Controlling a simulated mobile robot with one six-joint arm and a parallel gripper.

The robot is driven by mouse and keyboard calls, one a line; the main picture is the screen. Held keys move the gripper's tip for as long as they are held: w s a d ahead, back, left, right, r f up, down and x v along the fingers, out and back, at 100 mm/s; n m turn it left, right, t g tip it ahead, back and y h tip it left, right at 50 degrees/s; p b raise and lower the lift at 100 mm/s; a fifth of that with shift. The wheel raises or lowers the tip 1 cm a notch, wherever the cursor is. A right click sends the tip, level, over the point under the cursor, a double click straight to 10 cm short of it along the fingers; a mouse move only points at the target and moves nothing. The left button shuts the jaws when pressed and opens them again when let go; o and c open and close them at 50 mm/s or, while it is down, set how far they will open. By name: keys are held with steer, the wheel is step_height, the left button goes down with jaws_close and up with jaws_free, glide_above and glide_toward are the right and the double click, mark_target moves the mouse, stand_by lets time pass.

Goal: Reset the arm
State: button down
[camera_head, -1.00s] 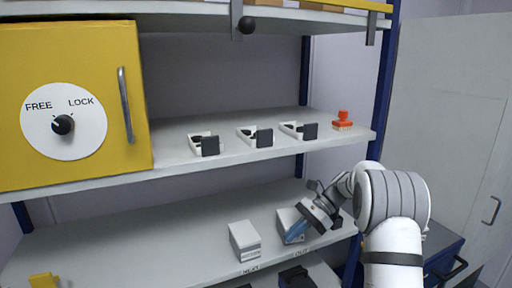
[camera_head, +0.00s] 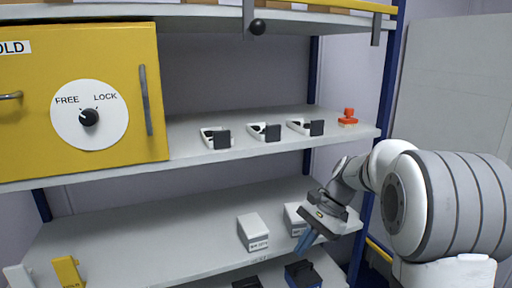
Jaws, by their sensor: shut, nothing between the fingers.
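My arm (camera_head: 388,185) reaches in from the right of the head view. My gripper (camera_head: 306,240) has blue fingers that point down and to the left. It is shut and empty, in front of the lower shelf's edge near its right end. A white labelled box (camera_head: 252,232) stands to its left on the lower shelf. A second white box (camera_head: 294,217) stands right behind the gripper and is partly hidden by it.
A yellow cabinet (camera_head: 150,40) with a FREE/LOCK dial (camera_head: 89,117) fills the upper left. Several small white holders, one of them here (camera_head: 216,138), and a red item (camera_head: 348,117) stand on the middle shelf (camera_head: 180,152). A yellow block (camera_head: 67,272) stands at lower left.

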steer(key=s+d+n+t+h, duration=0.1)
steer(key=s+n, duration=0.4)
steer(key=s, duration=0.5)
steer(key=s+d+n+t+h, duration=0.2)
steer(key=s+n+t+h, duration=0.2)
steer(key=s, duration=0.6)
steer(key=shift+d+f+n+t+h, duration=0.3)
steer(key=shift+n+h, duration=0.1)
steer(key=shift+h, duration=0.2)
